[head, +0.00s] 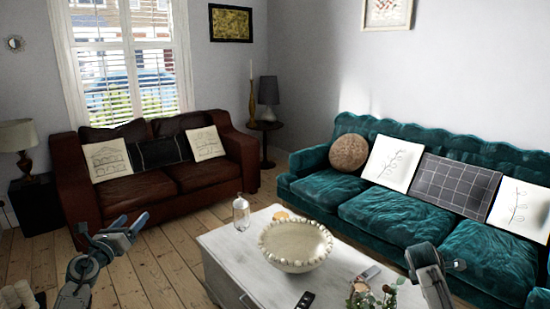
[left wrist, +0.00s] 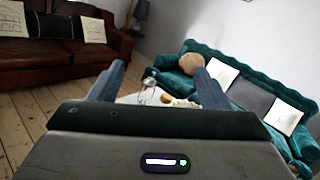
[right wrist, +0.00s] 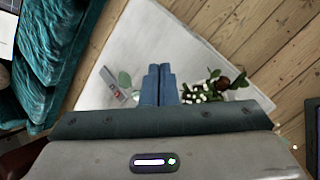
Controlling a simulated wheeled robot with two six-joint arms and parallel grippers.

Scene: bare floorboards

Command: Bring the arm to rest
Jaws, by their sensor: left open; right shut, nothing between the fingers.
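My left gripper (head: 113,226) is raised over the floorboards, left of the white coffee table (head: 225,262). In the left wrist view its two blue fingers stand wide apart, with nothing between them (left wrist: 158,76). My right gripper (head: 445,265) is at the lower right, near the table's right end and in front of the teal sofa. In the right wrist view its blue fingers (right wrist: 158,72) are together and empty, above the white tabletop (right wrist: 160,40). Part of the table is hidden behind the right gripper's body there.
A brown sofa (head: 185,178) stands at left. Bare floor (head: 150,265) lies between.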

